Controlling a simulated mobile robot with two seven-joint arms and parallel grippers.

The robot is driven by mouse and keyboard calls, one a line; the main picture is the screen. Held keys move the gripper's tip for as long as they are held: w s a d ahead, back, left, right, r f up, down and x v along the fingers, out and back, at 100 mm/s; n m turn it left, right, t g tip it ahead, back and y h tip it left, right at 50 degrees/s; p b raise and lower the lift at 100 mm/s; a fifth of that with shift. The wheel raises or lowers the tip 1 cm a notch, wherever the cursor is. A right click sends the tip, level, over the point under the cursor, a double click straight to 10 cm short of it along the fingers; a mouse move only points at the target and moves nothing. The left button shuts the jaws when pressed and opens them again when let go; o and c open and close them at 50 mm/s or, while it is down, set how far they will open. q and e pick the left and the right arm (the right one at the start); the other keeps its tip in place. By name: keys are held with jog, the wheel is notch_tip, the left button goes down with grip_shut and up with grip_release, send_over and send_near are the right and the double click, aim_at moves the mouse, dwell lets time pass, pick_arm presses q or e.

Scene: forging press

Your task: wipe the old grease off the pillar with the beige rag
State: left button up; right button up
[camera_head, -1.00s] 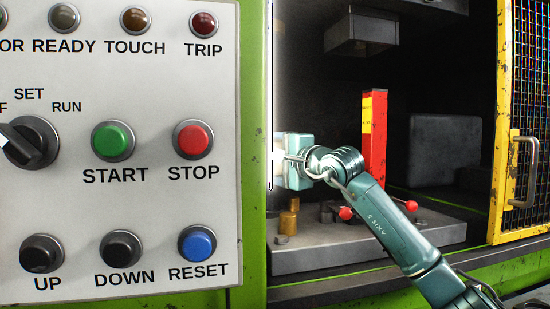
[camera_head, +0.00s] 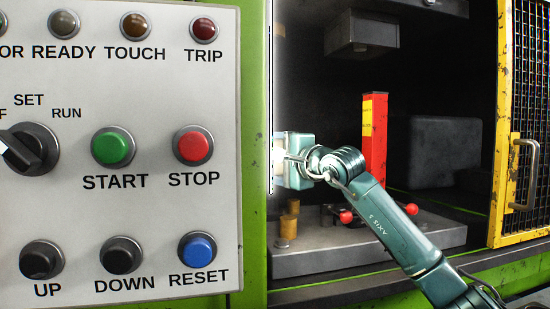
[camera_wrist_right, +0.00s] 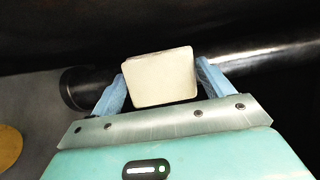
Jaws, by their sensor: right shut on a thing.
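The beige rag (camera_wrist_right: 160,80) shows in the right wrist view as a pale folded pad between the two blue fingers of my right gripper (camera_wrist_right: 168,88), which is shut on it. The pillar (camera_wrist_right: 258,68) is a dark, glossy cylinder running behind the rag. The rag overlaps it in this view; I cannot tell whether they touch. In the head view my right gripper (camera_head: 281,160) is at the left side of the press opening, by a bright vertical strip; its fingers and the rag are hard to make out there. Grease is not distinguishable. My left gripper is not in view.
A red post (camera_head: 375,145) with a yellow label stands behind my right arm. Small brass cylinders (camera_head: 289,226) and red-knobbed handles (camera_head: 411,209) sit on the grey bed (camera_head: 320,262). The control panel (camera_head: 75,175) fills the left; a yellow mesh guard (camera_head: 503,150) stands right.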

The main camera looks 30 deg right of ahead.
jog(key=shift+f, duration=0.6)
jog(key=shift+r, duration=0.1)
jog(key=shift+r+p, duration=0.8)
jog(key=shift+r, duration=0.4)
jog(key=shift+f, duration=0.1)
jog(key=shift+f+b, duration=0.9)
jog(key=shift+f, duration=0.25)
jog(key=shift+r, duration=0.1)
notch_tip(320, 180, up, 2)
jog(key=shift+r+p, duration=0.15)
jog(key=shift+p, duration=0.75)
